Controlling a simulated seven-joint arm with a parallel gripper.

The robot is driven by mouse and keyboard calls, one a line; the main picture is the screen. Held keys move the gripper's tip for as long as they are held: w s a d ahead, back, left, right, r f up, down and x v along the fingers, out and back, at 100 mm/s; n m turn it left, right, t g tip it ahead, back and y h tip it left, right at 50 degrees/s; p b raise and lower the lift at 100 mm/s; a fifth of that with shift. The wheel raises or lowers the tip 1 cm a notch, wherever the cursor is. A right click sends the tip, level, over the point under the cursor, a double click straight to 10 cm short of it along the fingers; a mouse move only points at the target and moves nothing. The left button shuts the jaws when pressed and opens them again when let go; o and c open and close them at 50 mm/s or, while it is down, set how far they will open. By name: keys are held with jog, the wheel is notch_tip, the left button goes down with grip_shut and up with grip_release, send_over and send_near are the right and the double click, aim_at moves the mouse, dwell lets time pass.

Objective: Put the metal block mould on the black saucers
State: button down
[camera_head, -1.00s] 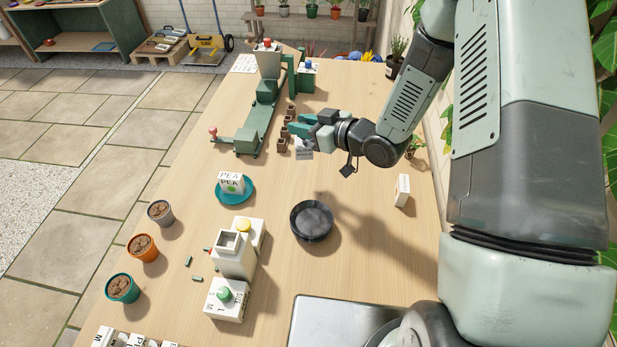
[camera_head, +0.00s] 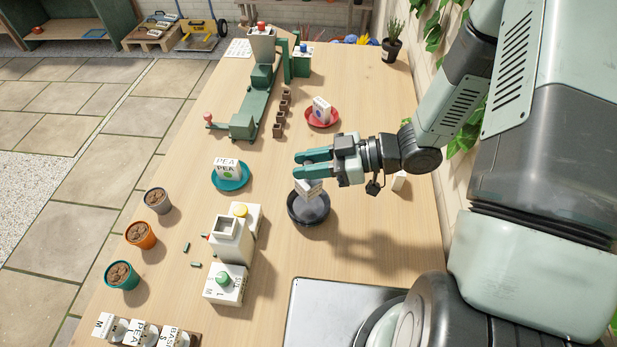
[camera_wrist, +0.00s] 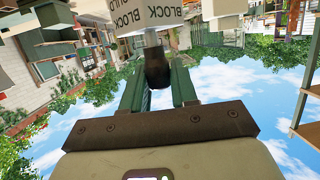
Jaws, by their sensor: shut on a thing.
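The metal block mould (camera_head: 309,187) is pale with printed sides. It hangs below my gripper (camera_head: 303,164), over the stack of black saucers (camera_head: 326,214). My gripper is shut on it. In the wrist view, the block mould (camera_wrist: 177,16) shows its "BLOCK MOULD" lettering, and a dark knob (camera_wrist: 157,68) sits between my green fingers (camera_wrist: 158,84). In the camera_head view the mould looks slightly tilted and covers part of the saucers' far side. I cannot tell whether it touches them.
A teal saucer with a pea box (camera_head: 228,169) stands left. A red saucer with a box (camera_head: 321,110) stands behind. A metal tray (camera_head: 325,310) is in front.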

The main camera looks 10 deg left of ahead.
jog(key=shift+f, duration=2.05)
jog(key=shift+f, duration=0.1)
jog(key=c, duration=0.9)
grip_release()
jog(key=shift+o, duration=0.2)
jog(key=shift+d, duration=0.15)
jog(key=d+r, duration=0.4)
jog(key=r, duration=0.4)
jog(key=shift+w+d+r, duration=0.15)
jog(key=shift+d+r, duration=0.05)
jog(key=shift+r, duration=0.15)
